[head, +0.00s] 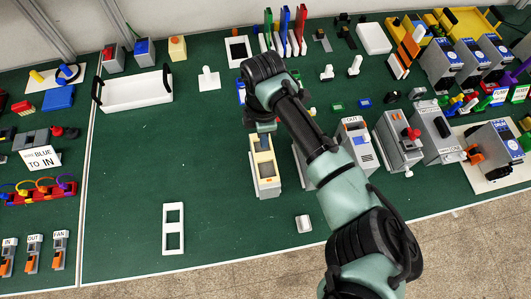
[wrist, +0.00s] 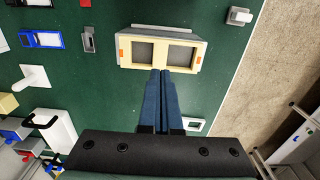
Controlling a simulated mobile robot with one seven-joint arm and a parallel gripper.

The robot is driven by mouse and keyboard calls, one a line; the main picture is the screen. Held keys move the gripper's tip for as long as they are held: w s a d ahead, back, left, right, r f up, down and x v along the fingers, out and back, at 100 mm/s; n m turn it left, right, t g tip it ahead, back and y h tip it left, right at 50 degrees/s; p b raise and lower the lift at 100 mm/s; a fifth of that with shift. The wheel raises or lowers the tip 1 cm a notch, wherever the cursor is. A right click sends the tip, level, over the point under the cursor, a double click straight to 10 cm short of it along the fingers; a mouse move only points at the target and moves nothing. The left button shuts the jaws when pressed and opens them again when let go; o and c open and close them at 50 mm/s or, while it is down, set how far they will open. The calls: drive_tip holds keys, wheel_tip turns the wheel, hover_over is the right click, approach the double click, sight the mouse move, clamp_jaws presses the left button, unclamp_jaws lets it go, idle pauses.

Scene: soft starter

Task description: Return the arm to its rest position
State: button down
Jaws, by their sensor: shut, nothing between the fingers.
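My gripper (wrist: 162,78) shows in the wrist view with its two blue fingers together and nothing between them. Its tips are at the lower edge of a cream block with two square grey windows (wrist: 160,50); I cannot tell whether they touch it. In the head view my arm reaches from the lower right over the green table, and the gripper (head: 262,145) points down at the far end of the same cream block (head: 265,172). The arm hides part of the table and the things behind it.
Grey device boxes (head: 398,145) crowd the right side. A white tray with black handles (head: 137,90) stands at the back left. A flat white two-window frame (head: 173,228) lies at the front. The green table's (head: 130,170) left middle is clear.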

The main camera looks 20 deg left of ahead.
idle(0.3)
drive_tip(key=w+a+r+m+t+y+b, duration=0.1)
drive_tip(key=w+a+r+m+t+y, duration=0.15)
drive_tip(key=a+r, duration=0.5)
drive_tip(key=w+a+r+m+t+y+b, duration=0.1)
drive_tip(key=w+a+r+t+y, duration=0.25)
drive_tip(key=a+r, duration=0.35)
wheel_tip(320, 180, up, 19)
drive_tip(key=w+d+m+t+y+b, duration=0.2)
drive_tip(key=w+m+t+y, duration=0.15)
drive_tip(key=t, duration=0.25)
drive_tip(key=s+d+r+m+t, duration=0.2)
drive_tip(key=d+r+m+t, duration=0.35)
drive_tip(key=r, duration=0.55)
drive_tip(key=s+d+r+m+t+h+b, duration=0.1)
drive_tip(key=s+d+r+m+t+h, duration=0.3)
drive_tip(key=d, duration=0.6)
drive_tip(key=s+d+r+m+t+h+b, duration=0.1)
drive_tip(key=s+d+r+m+t+h, duration=0.4)
drive_tip(key=s+d+r+m, duration=0.3)
drive_tip(key=d+t, duration=0.1)
drive_tip(key=d, duration=0.2)
drive_tip(key=shift+s+d+r, duration=0.15)
drive_tip(key=shift+s+r, duration=0.25)
drive_tip(key=shift+h, duration=0.25)
